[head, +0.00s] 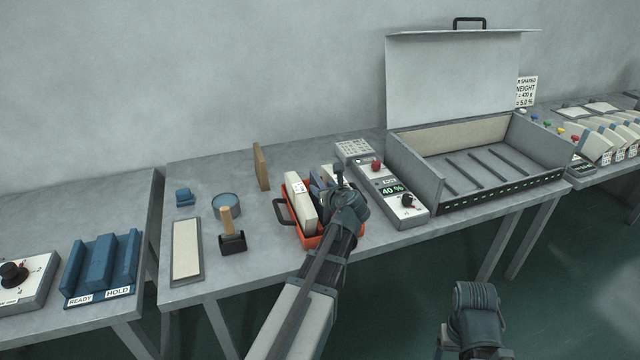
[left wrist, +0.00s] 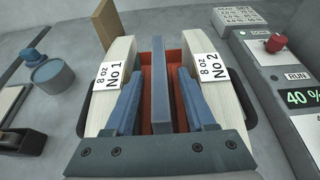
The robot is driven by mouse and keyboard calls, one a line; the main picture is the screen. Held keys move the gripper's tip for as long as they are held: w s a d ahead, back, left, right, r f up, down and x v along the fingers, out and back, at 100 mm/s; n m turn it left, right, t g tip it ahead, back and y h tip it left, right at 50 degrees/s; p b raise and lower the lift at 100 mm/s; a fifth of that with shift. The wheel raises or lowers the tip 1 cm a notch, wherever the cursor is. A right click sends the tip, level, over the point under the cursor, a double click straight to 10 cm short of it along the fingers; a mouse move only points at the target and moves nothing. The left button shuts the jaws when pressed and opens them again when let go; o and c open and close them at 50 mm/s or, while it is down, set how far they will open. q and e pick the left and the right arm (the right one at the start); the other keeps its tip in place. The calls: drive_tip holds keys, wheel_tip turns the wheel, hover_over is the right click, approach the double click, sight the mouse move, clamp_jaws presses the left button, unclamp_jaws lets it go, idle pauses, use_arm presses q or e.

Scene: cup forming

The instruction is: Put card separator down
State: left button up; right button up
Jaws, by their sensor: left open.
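The card separator (left wrist: 159,85) is a thin blue-grey plate. It stands upright in the orange-red tote (head: 284,188), between the cream stack labelled 8 oz No 1 (left wrist: 112,75) and the stack labelled 8 oz No 2 (left wrist: 208,75). My left gripper (left wrist: 159,95) is open over the tote, its blue fingers on either side of the separator with gaps to it. In the head view my left gripper (head: 325,182) and wrist hide much of the tote's right side. The separator's lower edge is hidden by the gripper in the wrist view. My right gripper does not show; only a dark part of my right arm does.
A control box reading 40 % (head: 392,190) stands close right of the tote. A large open-lidded bin (head: 412,165) is beyond it. The front left tabletop is partly clear.

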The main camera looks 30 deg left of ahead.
use_arm(q)
drive_tip(key=p+v, duration=0.3)
drive_tip(key=v, duration=0.6)
drive_tip(key=shift+d, duration=0.1)
drive_tip(key=s+d+f+n+g+h, duration=0.3)
drive_tip(key=s+d+n, duration=0.3)
drive_tip(key=d, duration=0.3)
drive_tip(key=s+d+f+n+g+h, duration=0.3)
drive_tip(key=s+d+f+n, duration=0.2)
drive_tip(key=s+d+n, duration=0.2)
drive_tip(key=s+d+f+n+g+h, duration=0.3)
drive_tip(key=s+d+f+n, duration=0.2)
drive_tip(key=d, duration=0.7)
drive_tip(key=s+n, duration=0.2)
drive_tip(key=n, duration=0.2)
drive_tip(key=shift+d, duration=0.3)
drive_tip(key=shift+s, duration=0.1)
